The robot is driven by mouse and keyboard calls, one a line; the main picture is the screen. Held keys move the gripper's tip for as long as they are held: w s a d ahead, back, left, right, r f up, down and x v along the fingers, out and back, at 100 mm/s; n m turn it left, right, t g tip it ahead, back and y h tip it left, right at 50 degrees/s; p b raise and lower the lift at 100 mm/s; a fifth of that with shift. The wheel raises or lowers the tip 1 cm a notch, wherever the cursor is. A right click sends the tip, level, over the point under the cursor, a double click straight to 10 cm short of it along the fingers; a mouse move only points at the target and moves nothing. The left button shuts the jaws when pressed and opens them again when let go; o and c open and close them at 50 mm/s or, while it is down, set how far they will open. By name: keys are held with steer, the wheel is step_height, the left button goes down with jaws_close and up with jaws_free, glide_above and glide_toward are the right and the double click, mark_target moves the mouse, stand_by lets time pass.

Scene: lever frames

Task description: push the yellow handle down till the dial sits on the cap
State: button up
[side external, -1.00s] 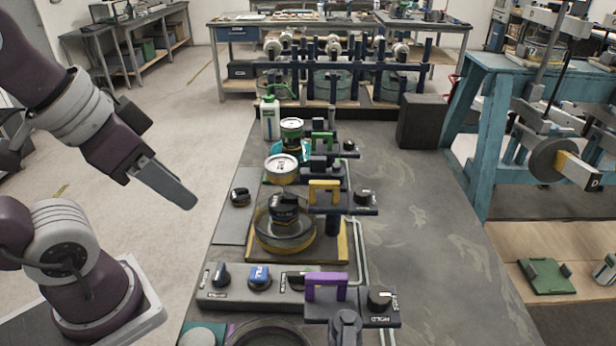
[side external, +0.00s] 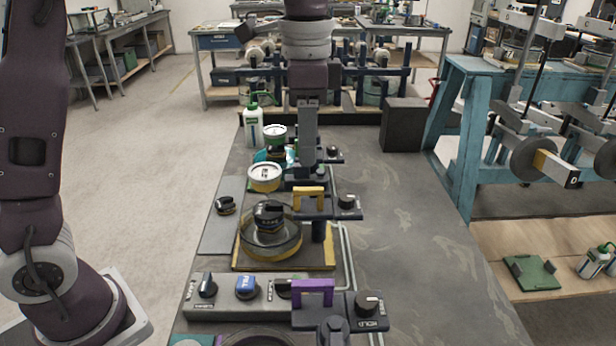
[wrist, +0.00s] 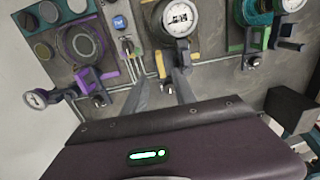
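The yellow handle (side external: 309,191) is an upright arch on a dark lever bracket in the middle of the bench. Left of it a black cap (side external: 268,213) stands in a clear round dish. A round white-faced dial with a yellow rim (side external: 265,172) shows just behind the cap in the side view; its height is hard to judge. The wrist view shows a white dial (wrist: 180,18) at the top. My gripper (side external: 308,165) points down, behind and above the yellow handle, apart from it. In the wrist view its two fingers (wrist: 160,80) are apart with nothing held.
A purple handle (side external: 313,286) is on a similar station nearer the camera. A black box (side external: 403,125) is at the back right. The bench's right side is clear.

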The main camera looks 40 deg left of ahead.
mark_target(309, 188)
step_height(309, 188, down, 7)
steer(key=shift+w+d+f, duration=0.1)
steer(key=shift+w, duration=0.05)
jaws_close()
stand_by(1.5)
